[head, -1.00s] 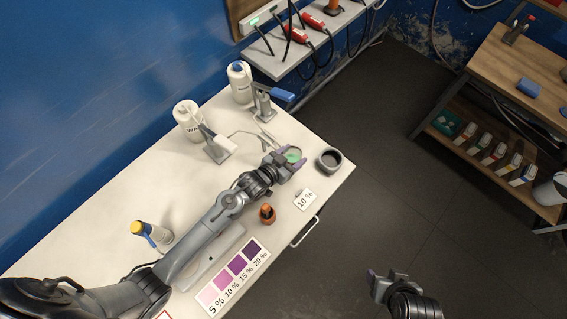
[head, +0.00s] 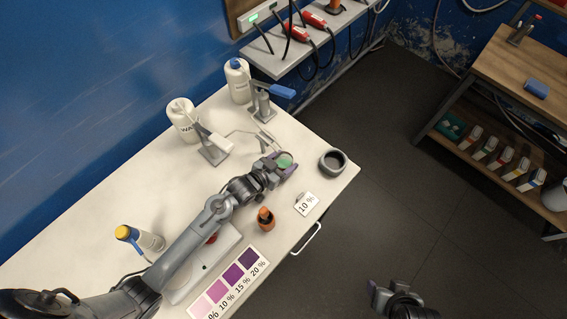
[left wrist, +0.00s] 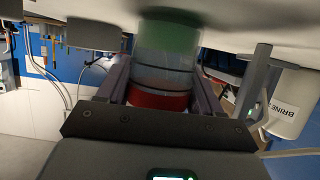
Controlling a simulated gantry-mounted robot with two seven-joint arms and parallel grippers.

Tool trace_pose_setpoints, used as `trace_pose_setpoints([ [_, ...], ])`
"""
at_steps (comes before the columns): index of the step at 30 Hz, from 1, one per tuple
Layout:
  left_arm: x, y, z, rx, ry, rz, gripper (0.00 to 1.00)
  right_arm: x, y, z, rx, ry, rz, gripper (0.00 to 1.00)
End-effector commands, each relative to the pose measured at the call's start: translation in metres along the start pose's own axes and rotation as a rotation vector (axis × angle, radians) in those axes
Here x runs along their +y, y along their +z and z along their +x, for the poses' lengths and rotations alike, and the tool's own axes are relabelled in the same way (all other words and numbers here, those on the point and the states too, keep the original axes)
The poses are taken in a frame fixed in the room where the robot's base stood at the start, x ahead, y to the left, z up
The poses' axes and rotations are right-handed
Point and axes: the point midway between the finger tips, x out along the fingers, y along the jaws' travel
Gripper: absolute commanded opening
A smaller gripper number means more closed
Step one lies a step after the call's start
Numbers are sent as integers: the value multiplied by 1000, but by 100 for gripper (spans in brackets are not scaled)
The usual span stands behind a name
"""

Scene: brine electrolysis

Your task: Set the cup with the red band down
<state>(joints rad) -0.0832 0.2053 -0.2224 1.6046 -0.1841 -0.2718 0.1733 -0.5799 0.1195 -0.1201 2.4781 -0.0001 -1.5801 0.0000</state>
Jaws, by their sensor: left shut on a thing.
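My left gripper (head: 277,168) is shut on the cup with the red band (head: 285,161), over the far right part of the white table (head: 110,222). From above, the cup shows green. The left wrist view shows the cup (left wrist: 164,72) between the two fingers, with a green part at the top of the picture, a clear wall and the red band (left wrist: 158,98) close to the gripper. I cannot tell whether its base touches the table. My right gripper (head: 386,290) is at the bottom edge, away from the table; its jaw opening is unclear.
A dark grey round dish (head: 333,153) stands right of the cup, near the table's corner. White bottles (head: 183,122) and grey stands (head: 214,150) are behind.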

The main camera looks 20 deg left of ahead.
Motion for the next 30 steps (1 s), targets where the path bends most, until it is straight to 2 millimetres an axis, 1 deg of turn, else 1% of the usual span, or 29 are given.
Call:
trace_pose_setpoints([
  [5, 0, -2, 0, 2, 0, 0, 28, 0, -1, -2, 2, 0, 0, 62],
  [10, 0, 2, 1, 2, 0, 0, 28, 0, 0, 0, 2, 0, 0, 62],
  [11, 0, 2, 1, 1, 0, 0, 70, 0, 0, -1, 2, 0, 0, 62],
  [15, 0, 2, 1, 0, 0, 0, 91, 0, 0, -1, 2, 0, 0, 62],
  [22, 0, 2, 1, 0, 0, 0, 91, 0, 0, -1, 2, 0, 0, 62],
  [26, 0, -2, -1, 1, 0, 0, 91, 0, -1, -2, 2, 0, 0, 62],
  [30, 0, 0, -13, -2, 0, 1, 91, 0, -1, -4, 2, 0, 0, 62],
])
